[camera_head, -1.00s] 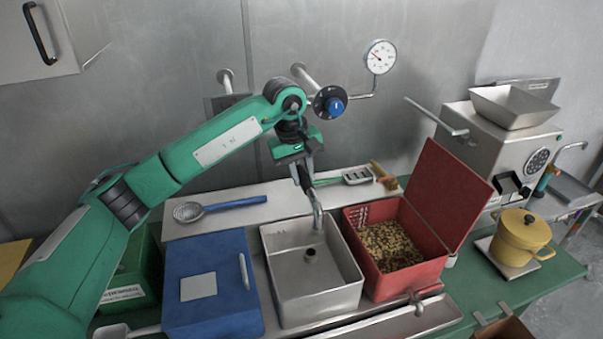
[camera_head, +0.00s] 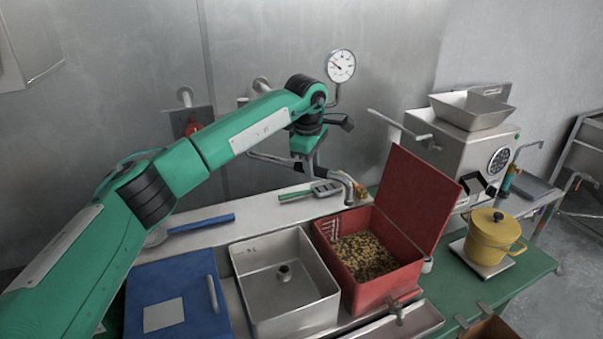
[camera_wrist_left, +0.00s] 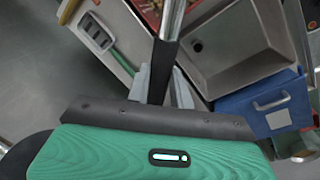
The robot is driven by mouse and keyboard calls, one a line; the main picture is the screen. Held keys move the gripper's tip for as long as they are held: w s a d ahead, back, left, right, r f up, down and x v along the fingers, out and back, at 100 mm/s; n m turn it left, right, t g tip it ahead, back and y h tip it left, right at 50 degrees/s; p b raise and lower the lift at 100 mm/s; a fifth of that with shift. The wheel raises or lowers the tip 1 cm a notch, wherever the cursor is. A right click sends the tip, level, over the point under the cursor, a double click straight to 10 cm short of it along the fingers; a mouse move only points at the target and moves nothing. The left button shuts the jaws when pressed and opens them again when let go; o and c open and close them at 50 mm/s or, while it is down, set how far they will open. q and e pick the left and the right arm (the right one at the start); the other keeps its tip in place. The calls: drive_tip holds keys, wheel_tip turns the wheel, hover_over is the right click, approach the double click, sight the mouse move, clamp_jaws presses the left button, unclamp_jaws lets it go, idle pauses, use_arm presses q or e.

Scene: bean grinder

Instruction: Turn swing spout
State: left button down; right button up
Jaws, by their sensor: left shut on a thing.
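The swing spout (camera_head: 338,178) is a grey metal pipe with a dark sleeve and a down-curved end. It reaches from the back wall to the right. Its end appears just above or behind the back edge of the red bin (camera_head: 375,289); I cannot tell exactly which. My left gripper (camera_head: 304,168) is shut on the spout at the dark sleeve. In the left wrist view the fingers (camera_wrist_left: 163,88) close around the dark sleeve (camera_wrist_left: 163,65), with bare metal pipe (camera_wrist_left: 173,18) beyond. My right gripper is not in view.
The steel sink (camera_head: 259,290) stands empty left of the red bin, which holds beans. A blue-lidded box (camera_head: 190,275) is further left. A grinder (camera_head: 465,150) and yellow pot (camera_head: 490,235) stand right.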

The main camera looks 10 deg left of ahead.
use_arm(q)
drive_tip(key=shift+w+d+n, duration=0.15)
drive_tip(key=shift+w+n, duration=0.25)
drive_tip(key=shift+w, duration=0.25)
drive_tip(key=shift+w+d+n, duration=0.15)
drive_tip(key=shift+w+n, duration=0.25)
drive_tip(key=shift+w, duration=0.25)
drive_tip(key=c, duration=1.2)
unclamp_jaws()
drive_tip(key=shift+c, duration=0.2)
wheel_tip(320, 180, up, 14)
drive_tip(key=s+b, duration=0.2)
drive_tip(key=b, duration=0.1)
drive_tip(key=shift+s+a+f, duration=0.2)
drive_tip(key=shift+s+a, duration=0.05)
drive_tip(key=shift+s, duration=0.05)
